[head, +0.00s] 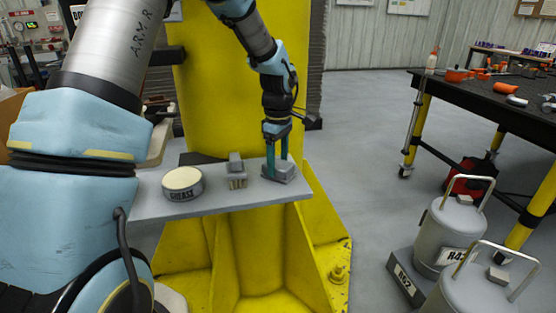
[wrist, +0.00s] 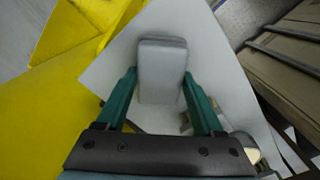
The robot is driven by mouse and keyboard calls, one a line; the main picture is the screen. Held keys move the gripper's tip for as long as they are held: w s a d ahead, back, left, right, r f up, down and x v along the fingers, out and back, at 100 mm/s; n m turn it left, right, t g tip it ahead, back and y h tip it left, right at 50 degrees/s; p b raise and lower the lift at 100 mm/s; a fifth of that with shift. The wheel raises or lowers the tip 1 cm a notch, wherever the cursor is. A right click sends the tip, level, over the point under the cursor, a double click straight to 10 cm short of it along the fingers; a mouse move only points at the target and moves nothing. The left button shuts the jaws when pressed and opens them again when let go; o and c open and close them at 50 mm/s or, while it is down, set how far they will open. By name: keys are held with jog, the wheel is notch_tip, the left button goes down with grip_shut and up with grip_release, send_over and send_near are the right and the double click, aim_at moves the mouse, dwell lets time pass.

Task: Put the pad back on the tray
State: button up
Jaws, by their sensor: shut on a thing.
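The pad is a grey block (head: 287,175) at the right end of the grey tray (head: 225,199), which is fixed to the yellow column. My gripper (head: 277,165) reaches down from above, its green fingers either side of the pad. In the wrist view the pad (wrist: 162,70) lies between the two fingers, and the pale tray surface (wrist: 112,73) is behind it. My gripper is shut on the pad. The pad is at or very near the tray surface; I cannot tell whether it touches.
A round tin marked GREASE (head: 183,184) and a small brush (head: 236,170) stand on the tray, left of the pad. The yellow column (head: 215,80) rises behind it. Grey canisters (head: 450,232) and a dark workbench (head: 480,90) are to the right.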

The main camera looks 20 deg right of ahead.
aim_at(278, 163)
jog(key=o, duration=1.4)
jog(key=shift+o, duration=0.2)
notch_tip(278, 163, up, 12)
jog(key=b, duration=0.2)
jog(key=s+a+f+m, duration=0.1)
jog(key=a+f+m, duration=0.1)
jog(key=a, duration=0.6)
jog(key=a+f+m, duration=0.2)
jog(key=a, duration=0.7)
jog(key=s+a+f+m, duration=0.2)
jog(key=s+a, duration=0.2)
jog(key=a, duration=0.3)
jog(key=s+a+f+m+t, duration=0.1)
jog(key=s+a+f+m, duration=0.1)
jog(key=s+a, duration=0.3)
jog(key=shift+a+f+m+t, duration=0.3)
jog(key=shift+a+m, duration=0.1)
jog(key=shift+a, duration=0.45)
